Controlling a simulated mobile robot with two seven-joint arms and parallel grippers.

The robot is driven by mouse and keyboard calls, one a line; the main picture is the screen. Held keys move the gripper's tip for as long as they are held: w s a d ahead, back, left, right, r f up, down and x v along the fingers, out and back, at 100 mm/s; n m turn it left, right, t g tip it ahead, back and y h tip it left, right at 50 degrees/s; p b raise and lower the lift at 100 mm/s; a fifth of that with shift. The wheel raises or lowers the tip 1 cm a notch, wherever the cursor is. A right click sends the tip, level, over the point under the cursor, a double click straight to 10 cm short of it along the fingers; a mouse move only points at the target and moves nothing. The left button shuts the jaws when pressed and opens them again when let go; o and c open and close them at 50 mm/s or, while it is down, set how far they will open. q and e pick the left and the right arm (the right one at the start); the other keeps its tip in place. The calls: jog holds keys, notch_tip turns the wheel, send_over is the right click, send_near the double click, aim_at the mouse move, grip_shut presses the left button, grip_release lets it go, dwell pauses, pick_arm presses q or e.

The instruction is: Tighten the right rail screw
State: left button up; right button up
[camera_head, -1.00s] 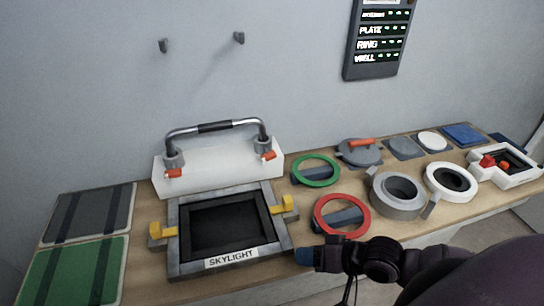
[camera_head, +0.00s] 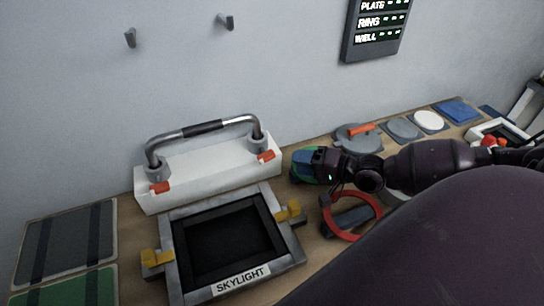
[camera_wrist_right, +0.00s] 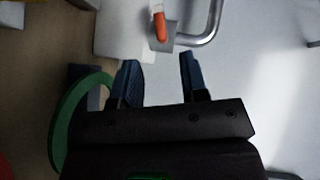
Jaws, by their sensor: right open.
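The right rail screw, with an orange-red handle (camera_head: 266,156), sits at the foot of the right rail post on a white block (camera_head: 200,178). It also shows in the right wrist view (camera_wrist_right: 159,24), beyond my fingertips and between their lines. The chrome rail (camera_head: 205,129) with a dark grip spans both posts. The left screw (camera_head: 159,187) has a similar orange-red handle. My right gripper (camera_head: 297,163) is right of the right screw, apart from it. Its two blue fingers stand open and empty in the right wrist view (camera_wrist_right: 158,75). My left gripper is out of view.
The skylight frame (camera_head: 288,250) with yellow clamps lies in front of the block. A green ring (camera_wrist_right: 65,120) is beside my right gripper, mostly hidden in the head view. A red ring (camera_head: 334,226) and grey lidded plate (camera_head: 345,143) lie to the right. The wall behind has two hooks.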

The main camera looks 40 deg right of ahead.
aim_at(272, 158)
jog(key=x, duration=0.8)
jog(key=shift+w+a, duration=0.1)
jog(key=shift+a, duration=0.05)
grip_shut()
